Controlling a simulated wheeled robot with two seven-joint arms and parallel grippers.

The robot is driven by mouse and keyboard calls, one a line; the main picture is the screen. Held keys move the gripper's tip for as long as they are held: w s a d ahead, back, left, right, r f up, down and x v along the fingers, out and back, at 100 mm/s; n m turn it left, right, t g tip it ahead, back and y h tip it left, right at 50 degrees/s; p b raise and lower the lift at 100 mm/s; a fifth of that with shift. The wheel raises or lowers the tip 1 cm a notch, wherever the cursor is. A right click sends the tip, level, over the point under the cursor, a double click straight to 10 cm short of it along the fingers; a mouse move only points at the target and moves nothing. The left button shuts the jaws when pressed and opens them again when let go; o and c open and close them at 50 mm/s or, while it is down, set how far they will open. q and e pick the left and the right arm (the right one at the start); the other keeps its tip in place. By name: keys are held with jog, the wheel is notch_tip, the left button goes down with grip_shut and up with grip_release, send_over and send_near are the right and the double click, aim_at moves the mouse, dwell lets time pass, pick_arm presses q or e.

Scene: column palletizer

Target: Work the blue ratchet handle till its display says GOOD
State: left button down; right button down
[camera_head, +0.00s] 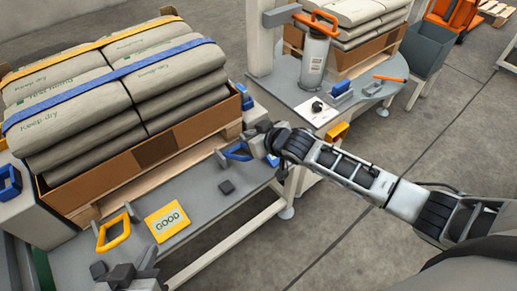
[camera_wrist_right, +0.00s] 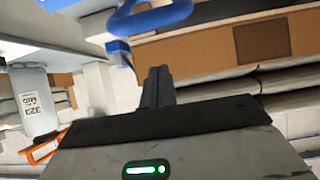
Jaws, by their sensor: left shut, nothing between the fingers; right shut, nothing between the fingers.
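A blue loop handle (camera_head: 237,152) sits at the right end of the grey bench, below the sack load's right corner. My right gripper (camera_head: 252,140) is shut and empty right beside it. In the right wrist view the shut fingers (camera_wrist_right: 158,84) point toward a blue loop (camera_wrist_right: 150,18); whether they touch it I cannot tell. Another blue handle (camera_head: 9,183) is at the far left. My left gripper (camera_head: 122,272) is shut and empty near the bottom edge.
Strapped sacks (camera_head: 125,85) in a cardboard tray (camera_head: 155,152) fill the bench's back. A small dark block (camera_head: 226,187) lies on the bench. A round grey table (camera_head: 340,105) behind holds a grey canister (camera_head: 314,62) with an orange handle. Open floor lies to the right.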

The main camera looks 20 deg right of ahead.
pick_arm(q)
jog(key=shift+s, duration=0.1)
pick_arm(e)
jog(key=shift+s+d+f, duration=0.2)
jog(key=shift+s+f, duration=0.45)
jog(key=shift+f, duration=0.05)
jog(key=shift+s+d+f, duration=0.2)
jog(key=shift+s+f, duration=0.4)
jog(key=shift+f, duration=0.1)
jog(key=shift+f, duration=0.1)
